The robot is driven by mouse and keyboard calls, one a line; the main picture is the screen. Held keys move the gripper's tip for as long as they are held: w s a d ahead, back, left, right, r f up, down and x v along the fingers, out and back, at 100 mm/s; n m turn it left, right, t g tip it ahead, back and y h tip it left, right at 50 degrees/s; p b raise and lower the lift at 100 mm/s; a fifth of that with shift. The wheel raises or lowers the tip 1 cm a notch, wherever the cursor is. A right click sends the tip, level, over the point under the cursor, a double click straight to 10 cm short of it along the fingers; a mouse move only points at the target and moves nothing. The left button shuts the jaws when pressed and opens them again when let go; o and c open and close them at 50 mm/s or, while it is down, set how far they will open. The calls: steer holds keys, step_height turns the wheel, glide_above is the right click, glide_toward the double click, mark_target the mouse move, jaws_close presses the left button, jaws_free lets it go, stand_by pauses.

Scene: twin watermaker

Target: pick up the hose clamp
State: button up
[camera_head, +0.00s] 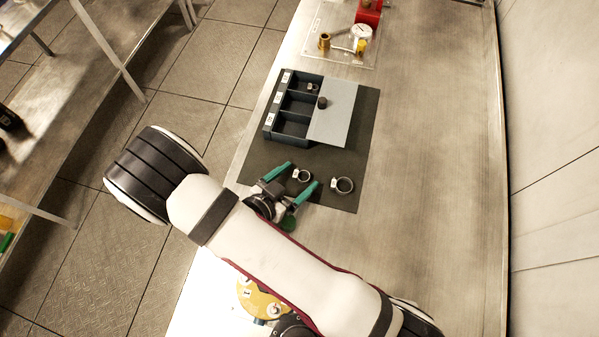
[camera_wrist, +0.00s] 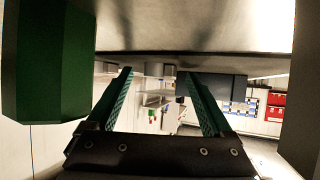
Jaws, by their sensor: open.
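Two silver ring-shaped hose clamps show on the dark mat (camera_head: 350,152) in the head view. The smaller hose clamp (camera_head: 302,177) appears between the green fingers of my gripper (camera_head: 303,173). The larger hose clamp (camera_head: 343,186) lies to the right of the fingers. My gripper is open, and its spread fingers also show in the wrist view (camera_wrist: 155,72). I cannot tell how high the fingers are above the mat. I cannot make out either clamp clearly in the wrist view. Another small ring (camera_head: 312,87) sits in the top compartment of the box.
A dark compartment box (camera_head: 267,130) with a grey lid (camera_head: 335,115) partly across it stands beyond my gripper. A dark knob (camera_head: 322,103) shows at the lid's edge. A clear plate with a gauge (camera_head: 361,33) and brass fittings is farther back. The bench's right side (camera_head: 440,150) is clear.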

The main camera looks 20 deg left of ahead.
jaws_close()
stand_by(0.4)
steer(key=shift+r, duration=0.1)
